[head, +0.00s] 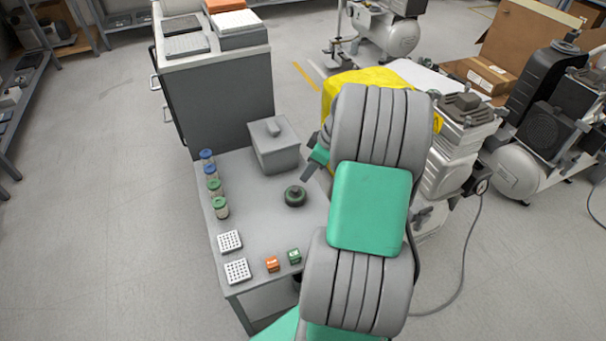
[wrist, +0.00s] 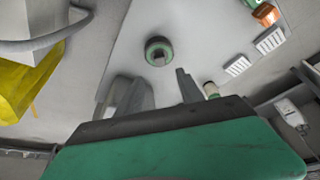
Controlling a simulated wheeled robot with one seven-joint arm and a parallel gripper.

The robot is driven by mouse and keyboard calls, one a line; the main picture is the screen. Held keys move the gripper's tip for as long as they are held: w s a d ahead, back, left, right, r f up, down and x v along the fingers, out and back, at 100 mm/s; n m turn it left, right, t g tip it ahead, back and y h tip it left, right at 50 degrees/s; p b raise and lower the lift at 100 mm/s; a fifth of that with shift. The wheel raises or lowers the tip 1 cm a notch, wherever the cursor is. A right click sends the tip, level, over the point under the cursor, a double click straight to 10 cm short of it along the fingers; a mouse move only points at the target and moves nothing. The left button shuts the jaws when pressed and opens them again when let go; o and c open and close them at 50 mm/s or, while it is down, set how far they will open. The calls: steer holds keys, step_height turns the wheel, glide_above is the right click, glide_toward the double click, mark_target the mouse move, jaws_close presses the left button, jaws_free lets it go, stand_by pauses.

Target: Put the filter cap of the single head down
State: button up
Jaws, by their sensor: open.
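The filter cap (head: 295,196) is a dark round cap with a green tint. It lies on the grey top of the small table (head: 262,222), near its right edge. In the wrist view the cap (wrist: 158,51) shows as a green ring with a dark centre, on the bare surface beyond the fingertips. My gripper (head: 309,173) is just behind and above the cap in the head view, partly hidden by my arm. In the wrist view my gripper (wrist: 156,88) is open, with nothing visible between its fingers and a gap to the cap. The single-head compressor is mostly hidden behind my arm.
A grey lidded box (head: 275,147) stands behind the cap. Several capped jars (head: 213,187) line the left edge. Two white perforated blocks (head: 233,256), an orange block (head: 272,264) and a green block (head: 294,256) lie in front. A yellow cloth (head: 345,84) is at right.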

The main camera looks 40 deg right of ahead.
steer(key=a+r+m+g, duration=0.1)
steer(key=a+r, duration=0.2)
steer(key=a, duration=0.3)
steer(key=a+r+m, duration=0.1)
steer(key=a+r, duration=0.2)
steer(key=a, duration=0.4)
steer(key=s+a+r+m+h, duration=0.1)
steer(key=s+a+m, duration=0.3)
steer(key=s+a, duration=0.8)
steer(key=shift+s+a+g+h, duration=0.35)
steer(key=shift+a+h, duration=0.25)
steer(key=shift+a, duration=0.3)
steer(key=shift+r, duration=0.15)
